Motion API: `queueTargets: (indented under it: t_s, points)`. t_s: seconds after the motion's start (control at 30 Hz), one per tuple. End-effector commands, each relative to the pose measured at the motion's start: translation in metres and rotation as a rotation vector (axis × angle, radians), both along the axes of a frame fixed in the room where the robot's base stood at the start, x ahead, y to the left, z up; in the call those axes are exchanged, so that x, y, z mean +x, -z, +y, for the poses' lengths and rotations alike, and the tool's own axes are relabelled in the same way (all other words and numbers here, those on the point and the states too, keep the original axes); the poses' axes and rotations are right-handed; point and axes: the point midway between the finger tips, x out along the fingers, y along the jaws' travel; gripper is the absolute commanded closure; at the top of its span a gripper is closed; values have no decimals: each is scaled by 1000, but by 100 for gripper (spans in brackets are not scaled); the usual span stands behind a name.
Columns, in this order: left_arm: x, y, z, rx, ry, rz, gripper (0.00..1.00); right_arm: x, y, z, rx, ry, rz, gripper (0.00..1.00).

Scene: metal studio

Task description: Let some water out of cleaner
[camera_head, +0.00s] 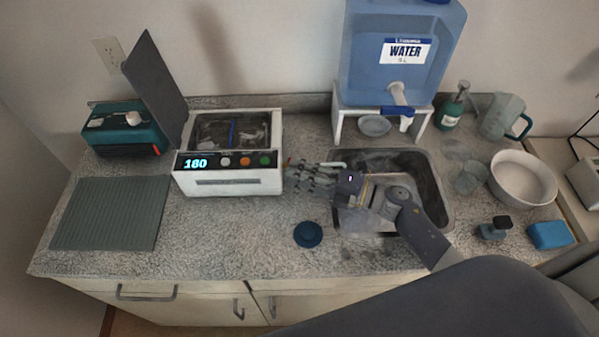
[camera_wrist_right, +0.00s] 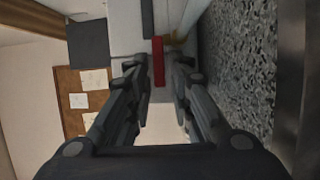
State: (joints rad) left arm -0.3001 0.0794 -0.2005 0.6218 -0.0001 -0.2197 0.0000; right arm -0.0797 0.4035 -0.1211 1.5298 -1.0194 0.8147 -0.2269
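A small red handle (camera_wrist_right: 158,62) shows in the wrist view, beside a yellowish fitting (camera_wrist_right: 179,38). My left gripper is not visible.
The sink (camera_head: 437,200) lies under my right forearm. A blue water tank (camera_head: 360,50) stands on a white stand behind it. A dark blue round stopper (camera_head: 308,234) lies on the counter in front. A white bowl (camera_head: 522,178) and a glass (camera_head: 470,178) stand right.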

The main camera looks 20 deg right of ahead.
Motion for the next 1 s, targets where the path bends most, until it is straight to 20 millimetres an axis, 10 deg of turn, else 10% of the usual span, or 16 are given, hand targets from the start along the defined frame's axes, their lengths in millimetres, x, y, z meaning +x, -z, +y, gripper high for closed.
queueTargets:
  t_s: [0.37, 1.0]
  points:
    - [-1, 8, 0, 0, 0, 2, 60, 1, 3, -2, -2, -25, -2, 100]
    - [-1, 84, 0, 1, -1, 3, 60, 7, 5, -16, 0, -350, -2, 100]
